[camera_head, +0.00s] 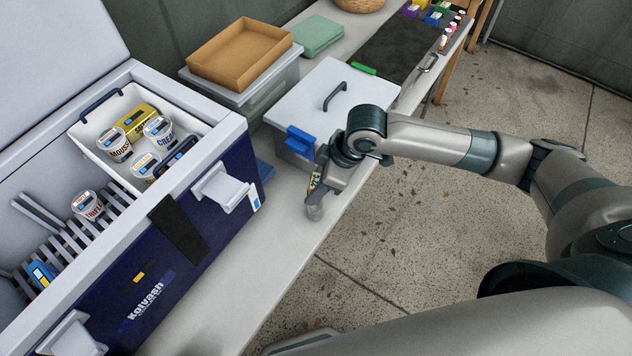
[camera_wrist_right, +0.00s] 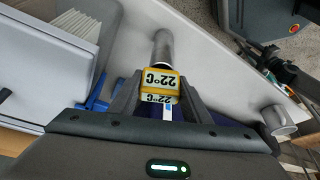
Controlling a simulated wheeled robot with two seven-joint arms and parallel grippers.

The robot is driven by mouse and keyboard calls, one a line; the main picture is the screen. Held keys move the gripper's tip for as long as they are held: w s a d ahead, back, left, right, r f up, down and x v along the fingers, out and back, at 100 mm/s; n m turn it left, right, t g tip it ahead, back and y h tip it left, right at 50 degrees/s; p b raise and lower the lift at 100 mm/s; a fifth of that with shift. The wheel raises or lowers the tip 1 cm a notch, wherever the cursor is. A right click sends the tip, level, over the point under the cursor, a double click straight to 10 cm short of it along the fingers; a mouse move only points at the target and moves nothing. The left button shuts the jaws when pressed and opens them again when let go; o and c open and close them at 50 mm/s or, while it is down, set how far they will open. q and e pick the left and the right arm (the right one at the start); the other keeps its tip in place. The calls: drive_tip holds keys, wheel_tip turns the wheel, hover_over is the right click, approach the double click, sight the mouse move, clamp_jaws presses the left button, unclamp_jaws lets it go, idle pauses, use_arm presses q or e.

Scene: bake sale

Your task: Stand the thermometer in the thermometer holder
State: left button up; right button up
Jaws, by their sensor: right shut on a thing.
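My right gripper (camera_head: 316,182) is shut on the thermometer (camera_wrist_right: 160,85), a yellow block with a 22°C display. In the right wrist view the thermometer sits between the two fingers of the right gripper (camera_wrist_right: 158,92). In the head view only a small part of the thermometer (camera_head: 315,181) shows under the gripper. A grey cylinder (camera_head: 314,211) is just below it, near the table's front edge. A grey cylinder also shows beyond the thermometer in the right wrist view (camera_wrist_right: 163,48); I cannot tell whether they touch. My left gripper is not in view.
An open navy cooler (camera_head: 185,262) with tubs stands at left. A grey lidded box (camera_head: 330,80) with a blue latch is behind my gripper. A cardboard tray (camera_head: 240,52) sits on another bin. A grey cup-like piece (camera_wrist_right: 279,118) shows at right in the wrist view. The front table strip (camera_head: 215,315) is clear.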

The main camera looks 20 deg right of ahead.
drive_tip(key=o, duration=1)
drive_tip(key=shift+f, duration=0.1)
drive_tip(key=shift+o, duration=0.2)
drive_tip(key=shift+r, duration=0.45)
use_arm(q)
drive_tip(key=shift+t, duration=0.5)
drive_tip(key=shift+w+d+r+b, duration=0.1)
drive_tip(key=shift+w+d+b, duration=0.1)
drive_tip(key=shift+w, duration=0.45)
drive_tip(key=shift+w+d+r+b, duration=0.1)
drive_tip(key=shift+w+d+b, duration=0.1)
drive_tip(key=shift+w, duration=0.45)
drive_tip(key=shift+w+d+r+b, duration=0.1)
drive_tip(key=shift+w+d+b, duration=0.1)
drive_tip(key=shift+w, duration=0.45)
use_arm(e)
drive_tip(key=v, duration=1.2)
